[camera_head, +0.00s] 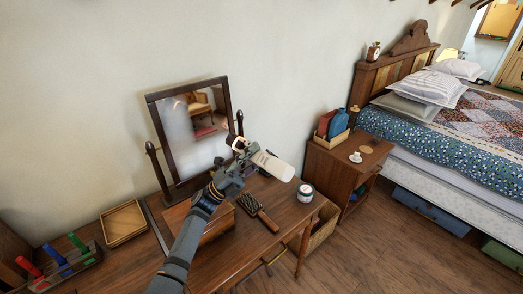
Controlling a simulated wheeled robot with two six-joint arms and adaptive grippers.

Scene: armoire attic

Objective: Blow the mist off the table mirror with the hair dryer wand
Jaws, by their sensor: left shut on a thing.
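The table mirror (178,134) stands tilted in a dark wooden frame between two posts on the dressing table (285,222). Its left and lower glass looks pale and hazy; the upper right reflects a chair clearly. My left gripper (243,160) is in front of the mirror's lower right side, above the table. It is shut on the hair dryer wand (272,165), whose white body points right and whose darker ringed end is nearer the mirror. The fingers hide part of the wand. My right gripper is out of view.
A hairbrush (257,211) and a small jar (305,193) lie on the table's right side. A wooden box (212,224) is partly behind my arm. An empty wooden tray (123,223) and a rack of coloured-handled items (62,266) are at left. A nightstand (336,168) and bed stand right.

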